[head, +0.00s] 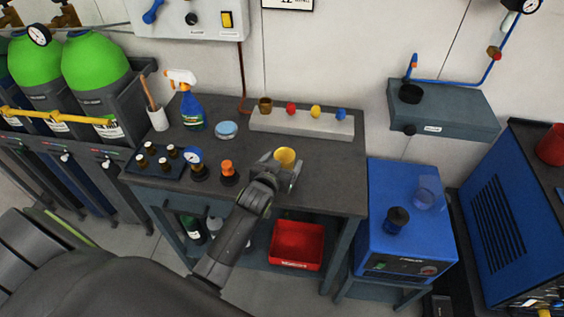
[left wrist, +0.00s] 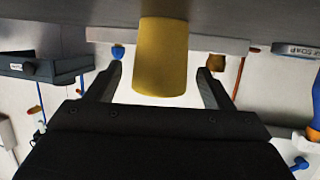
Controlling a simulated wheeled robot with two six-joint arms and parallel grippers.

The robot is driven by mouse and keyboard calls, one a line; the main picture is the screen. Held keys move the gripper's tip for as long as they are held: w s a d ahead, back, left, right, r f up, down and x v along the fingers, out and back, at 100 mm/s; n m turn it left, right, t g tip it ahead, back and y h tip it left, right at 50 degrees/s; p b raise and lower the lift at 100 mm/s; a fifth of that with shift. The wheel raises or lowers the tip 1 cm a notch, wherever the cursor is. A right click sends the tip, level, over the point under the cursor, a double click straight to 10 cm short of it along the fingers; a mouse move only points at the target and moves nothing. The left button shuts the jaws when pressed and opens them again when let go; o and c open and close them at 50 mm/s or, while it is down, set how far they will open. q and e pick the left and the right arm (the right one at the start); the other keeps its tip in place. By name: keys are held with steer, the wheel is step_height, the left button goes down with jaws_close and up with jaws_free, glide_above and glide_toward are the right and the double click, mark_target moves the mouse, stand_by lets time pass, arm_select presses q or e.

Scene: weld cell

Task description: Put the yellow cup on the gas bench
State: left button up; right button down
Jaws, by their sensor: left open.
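The yellow cup (head: 285,155) appears to stand upright on the dark bench top (head: 325,185), near its front edge. My left gripper (head: 284,172) is at the cup, coming from the front with its jaws apart. In the left wrist view, which is upside down, the yellow cup (left wrist: 161,58) sits between the two open fingers (left wrist: 160,82), with a visible gap on each side. I cannot tell from a label which bench is the gas bench. My right gripper is not in view.
Behind the cup a grey rail (head: 300,122) holds several small coloured pieces. An orange-capped item (head: 228,172) and a gauge (head: 194,160) stand left of the gripper. A spray bottle (head: 190,105) is farther back. A blue machine (head: 405,235) stands right of the bench. The bench's right end is clear.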

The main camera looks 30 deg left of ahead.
arm_select(q)
steer(key=shift+r, duration=0.3)
steer(key=shift+s+f, duration=0.1)
steer(key=shift+s, duration=0.3)
steer(key=a+v, duration=0.1)
steer(key=v, duration=1)
steer(key=shift+d+b, duration=0.4)
steer(key=shift+d, duration=0.1)
steer(key=shift+s, duration=0.1)
